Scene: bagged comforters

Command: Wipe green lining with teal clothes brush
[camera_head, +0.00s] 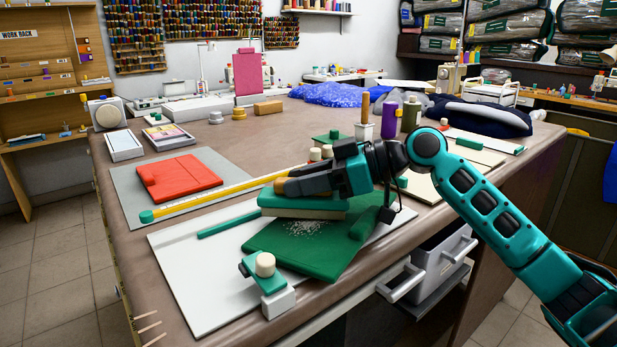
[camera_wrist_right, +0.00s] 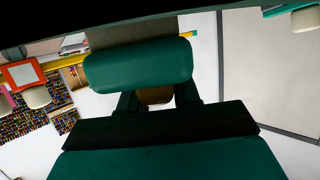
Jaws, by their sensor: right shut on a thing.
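The green lining (camera_head: 300,250) lies flat on a white board (camera_head: 200,285) at the table's front, with a patch of white lint specks on it. My right gripper (camera_head: 290,186) is shut on the teal clothes brush (camera_head: 300,201), which has a teal body and pale bristles facing down. The brush is over the lining's far left edge; whether the bristles touch it I cannot tell. In the right wrist view the brush's teal body (camera_wrist_right: 140,65) shows beyond the fingers, with a tan part between them. My left gripper is not in view.
A teal and white clamp (camera_head: 268,285) stands at the lining's front edge. A teal strip (camera_head: 228,222) lies on the board's left. Behind are a yellow ruler (camera_head: 215,195) and folded red cloth (camera_head: 180,177). An open grey drawer (camera_head: 435,265) juts out below the table at right.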

